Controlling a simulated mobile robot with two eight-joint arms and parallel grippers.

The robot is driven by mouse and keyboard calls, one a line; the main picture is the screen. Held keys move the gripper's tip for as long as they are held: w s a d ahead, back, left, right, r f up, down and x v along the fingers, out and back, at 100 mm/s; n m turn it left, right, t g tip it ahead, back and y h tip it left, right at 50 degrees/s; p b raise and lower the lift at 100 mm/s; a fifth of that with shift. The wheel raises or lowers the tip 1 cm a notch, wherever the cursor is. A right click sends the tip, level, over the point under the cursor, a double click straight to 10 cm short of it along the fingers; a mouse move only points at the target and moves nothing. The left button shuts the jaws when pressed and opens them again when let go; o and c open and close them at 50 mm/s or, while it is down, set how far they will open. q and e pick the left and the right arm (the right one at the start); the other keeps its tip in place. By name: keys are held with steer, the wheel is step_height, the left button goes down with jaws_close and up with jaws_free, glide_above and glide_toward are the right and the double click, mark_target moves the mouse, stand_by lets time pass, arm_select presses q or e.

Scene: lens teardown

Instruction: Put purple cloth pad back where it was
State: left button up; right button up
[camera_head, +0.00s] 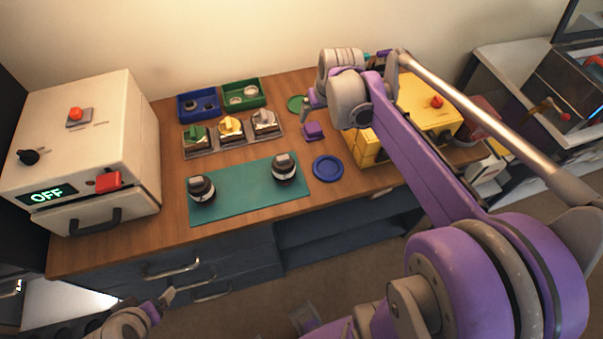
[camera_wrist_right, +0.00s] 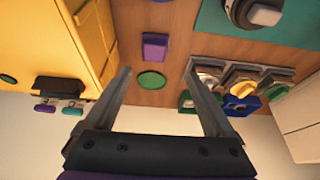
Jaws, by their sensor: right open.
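The purple cloth pad (camera_head: 314,131) lies on the wooden table between the grey tray and the yellow cabinet, just behind the blue round dish. It also shows in the right wrist view (camera_wrist_right: 155,46), next to a green disc (camera_wrist_right: 152,80). My right gripper (camera_head: 306,112) is above the table near the pad and the green disc. In the right wrist view my right gripper (camera_wrist_right: 157,70) has its fingers wide apart with nothing between them; the pad lies beyond the fingertips. My left gripper (camera_head: 168,295) is low at the front left, away from the table top; its jaws are too small to read.
A teal mat (camera_head: 235,207) carries two dark lens-like parts. Behind it stand a grey tray (camera_head: 216,148) of coloured-top blocks, a blue bin (camera_head: 187,115) and a green bin (camera_head: 231,105). The blue dish (camera_head: 328,168) sits before the yellow cabinet (camera_head: 416,115). A white oven-like box (camera_head: 85,140) stands left.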

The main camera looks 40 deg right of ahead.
steer(key=s+a+f+n, duration=0.1)
steer(key=s+a+f, duration=0.1)
steer(key=s+a, duration=0.3)
steer(key=s+a+f+n+y, duration=0.1)
steer(key=s+a+f, duration=0.2)
steer(key=s+a, duration=0.3)
steer(key=s+a+f+n+t, duration=0.1)
steer(key=s+a+f, duration=0.1)
steer(key=s+a, duration=0.3)
steer(key=a, duration=0.3)
steer(key=shift+s+f, duration=0.3)
